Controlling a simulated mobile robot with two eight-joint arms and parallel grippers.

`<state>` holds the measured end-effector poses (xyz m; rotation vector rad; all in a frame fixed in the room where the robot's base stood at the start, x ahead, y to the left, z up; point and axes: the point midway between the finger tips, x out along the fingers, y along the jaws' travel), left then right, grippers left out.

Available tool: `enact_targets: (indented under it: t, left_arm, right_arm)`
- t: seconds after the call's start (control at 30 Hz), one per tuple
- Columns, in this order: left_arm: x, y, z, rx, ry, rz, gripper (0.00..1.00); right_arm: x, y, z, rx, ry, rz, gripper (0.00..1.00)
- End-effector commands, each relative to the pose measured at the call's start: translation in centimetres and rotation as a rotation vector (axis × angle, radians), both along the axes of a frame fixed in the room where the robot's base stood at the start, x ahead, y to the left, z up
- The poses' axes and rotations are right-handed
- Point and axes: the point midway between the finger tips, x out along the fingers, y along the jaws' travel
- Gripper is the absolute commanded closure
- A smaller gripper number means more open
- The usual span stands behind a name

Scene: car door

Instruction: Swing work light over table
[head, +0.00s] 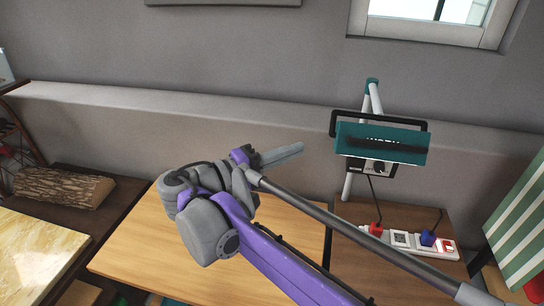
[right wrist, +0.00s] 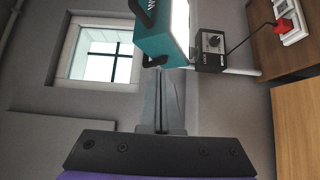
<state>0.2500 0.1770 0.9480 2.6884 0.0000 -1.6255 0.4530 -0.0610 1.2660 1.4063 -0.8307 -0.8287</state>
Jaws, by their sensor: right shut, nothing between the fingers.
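The work light (head: 380,144) has a teal housing with a black handle frame and a control box with a knob. It is mounted on a white pole with a teal top, right of the light wooden table (head: 140,240). It also shows in the right wrist view (right wrist: 162,38). My right gripper (head: 299,149) is shut and empty, left of the light's housing and apart from it in the head view. In the right wrist view its closed fingers (right wrist: 164,74) point toward the light, just below its housing. My right arm hides part of the table. My left gripper is not in view.
A power strip (head: 400,240) with red and blue plugs lies on the brown surface below the light; a black cable runs to it. A log (head: 62,187) and a marble-like top (head: 30,255) are at left. A green striped item (head: 520,225) stands at right. A wall ledge runs behind.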

Motion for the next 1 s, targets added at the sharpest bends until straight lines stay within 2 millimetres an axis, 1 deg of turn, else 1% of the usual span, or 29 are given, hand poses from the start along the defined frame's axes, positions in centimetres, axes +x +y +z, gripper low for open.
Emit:
enact_targets:
  t: [0.03, 0.1, 0.2, 0.33, 0.5, 1.0]
  left_arm:
    - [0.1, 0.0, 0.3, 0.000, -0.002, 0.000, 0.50]
    - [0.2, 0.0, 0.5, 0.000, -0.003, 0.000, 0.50]
    - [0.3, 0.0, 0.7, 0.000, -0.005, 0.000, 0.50]
    - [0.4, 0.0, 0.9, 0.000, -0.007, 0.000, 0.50]
    - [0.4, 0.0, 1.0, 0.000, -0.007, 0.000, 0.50]
    - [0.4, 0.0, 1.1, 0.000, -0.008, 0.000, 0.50]
  right_arm:
    - [0.5, -1.1, 0.2, 0.000, -0.001, -0.005, 1.00]
    - [1.2, -2.3, 0.2, 0.000, -0.001, -0.005, 1.00]
    - [0.6, -3.9, 0.1, 0.000, -0.001, -0.002, 1.00]
    - [0.3, -5.2, 0.1, 0.000, -0.001, -0.001, 1.00]
    - [0.0, -5.9, 0.0, 0.001, 0.000, 0.000, 1.00]
    - [-0.1, -6.2, 0.0, 0.001, 0.000, 0.003, 1.00]
